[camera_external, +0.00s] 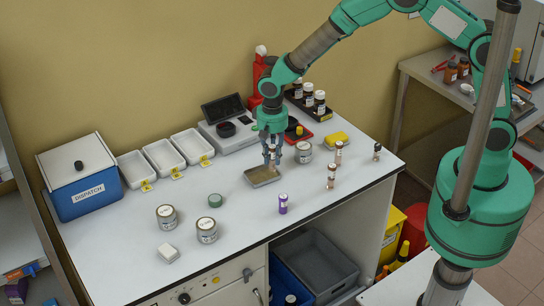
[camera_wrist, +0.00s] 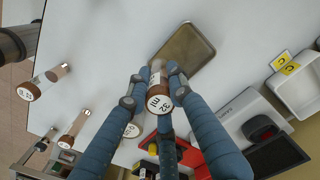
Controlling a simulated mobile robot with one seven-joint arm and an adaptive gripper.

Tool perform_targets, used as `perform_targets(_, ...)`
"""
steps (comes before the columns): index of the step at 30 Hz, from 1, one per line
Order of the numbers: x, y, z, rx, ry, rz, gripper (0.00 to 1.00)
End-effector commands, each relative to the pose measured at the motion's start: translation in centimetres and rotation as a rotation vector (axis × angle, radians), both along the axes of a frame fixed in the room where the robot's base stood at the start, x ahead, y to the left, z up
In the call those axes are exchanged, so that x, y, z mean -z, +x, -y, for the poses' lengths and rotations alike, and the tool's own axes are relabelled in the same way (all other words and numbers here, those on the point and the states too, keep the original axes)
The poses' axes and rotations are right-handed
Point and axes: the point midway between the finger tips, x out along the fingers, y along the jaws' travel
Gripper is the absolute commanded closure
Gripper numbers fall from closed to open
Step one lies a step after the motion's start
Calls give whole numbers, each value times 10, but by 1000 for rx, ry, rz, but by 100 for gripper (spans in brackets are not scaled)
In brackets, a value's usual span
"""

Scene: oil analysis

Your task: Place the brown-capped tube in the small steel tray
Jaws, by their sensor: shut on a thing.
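My gripper (camera_external: 270,157) is shut on a tube with a brown cap and a white top marked "32" (camera_wrist: 159,100). In the wrist view the fingers (camera_wrist: 155,85) close around it and its capped end faces the camera. The small steel tray (camera_wrist: 187,58) is shallow, with rounded corners, and looks empty. In the outside view the tray (camera_external: 264,181) lies on the bench just below my gripper. The tube's lower end points toward the tray's near edge; I cannot tell whether it touches.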

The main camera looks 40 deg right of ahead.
Motion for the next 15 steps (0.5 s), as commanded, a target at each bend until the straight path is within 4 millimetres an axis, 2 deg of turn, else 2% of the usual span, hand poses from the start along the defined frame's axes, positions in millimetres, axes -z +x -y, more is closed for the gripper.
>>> perform_targets(6, 3, 22, -18, 0, 0, 0, 100)
perform_targets(15, 3, 30, -24, 0, 0, 0, 100)
